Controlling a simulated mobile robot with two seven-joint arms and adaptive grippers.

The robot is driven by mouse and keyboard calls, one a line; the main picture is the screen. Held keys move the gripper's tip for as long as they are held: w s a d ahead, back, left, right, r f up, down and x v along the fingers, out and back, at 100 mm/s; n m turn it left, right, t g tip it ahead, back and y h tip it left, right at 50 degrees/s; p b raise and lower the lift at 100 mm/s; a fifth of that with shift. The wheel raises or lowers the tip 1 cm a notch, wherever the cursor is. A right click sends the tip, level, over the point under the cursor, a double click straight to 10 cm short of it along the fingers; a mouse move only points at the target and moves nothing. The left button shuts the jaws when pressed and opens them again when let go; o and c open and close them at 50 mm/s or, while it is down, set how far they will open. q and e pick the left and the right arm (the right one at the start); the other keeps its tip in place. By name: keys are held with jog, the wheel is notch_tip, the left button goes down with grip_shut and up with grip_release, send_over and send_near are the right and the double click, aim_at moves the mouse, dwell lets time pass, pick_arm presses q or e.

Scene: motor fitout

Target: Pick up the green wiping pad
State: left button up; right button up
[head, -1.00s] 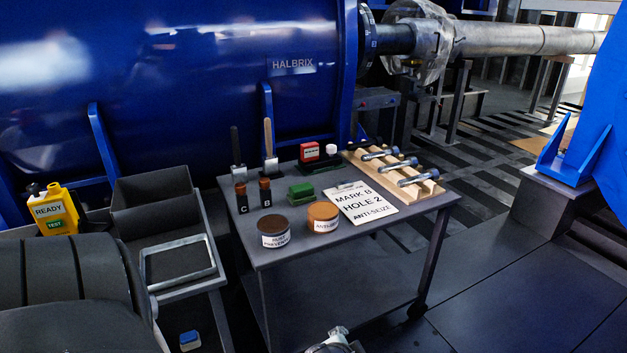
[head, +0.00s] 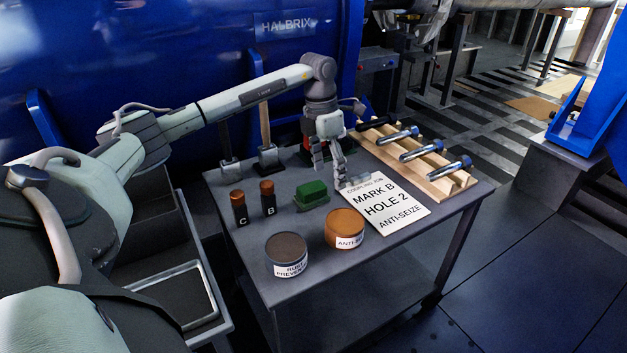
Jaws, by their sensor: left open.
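The green wiping pad (head: 311,193) lies on the dark cart top (head: 300,222), behind the orange-lidded tin and right of the two marker bottles. My left arm reaches in from the left over the back of the cart. My left gripper (head: 331,181) points down, open and empty, just right of the pad, near the top left corner of the white card. It is apart from the pad as far as I can tell. My right gripper is not in the view.
The tins, anti-seize (head: 345,228) and rust preventive (head: 286,253), stand in front of the pad. Bottles C (head: 239,207) and B (head: 268,197) stand left. The instruction card (head: 386,206) and wooden bolt rack (head: 415,160) lie right.

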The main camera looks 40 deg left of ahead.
aim_at(311, 186)
pick_arm(q)
jog(key=shift+g+y, duration=0.4)
jog(key=shift+y, duration=0.2)
jog(key=a, duration=0.2)
jog(key=s+a, duration=0.1)
jog(key=a, duration=0.1)
jog(key=shift+r, duration=0.4)
jog(key=f, duration=0.6)
jog(key=shift+s+d+f+p, duration=0.1)
jog(key=shift+s+d+p, duration=0.05)
jog(key=shift+s+p, duration=0.2)
jog(key=shift+f, duration=0.5)
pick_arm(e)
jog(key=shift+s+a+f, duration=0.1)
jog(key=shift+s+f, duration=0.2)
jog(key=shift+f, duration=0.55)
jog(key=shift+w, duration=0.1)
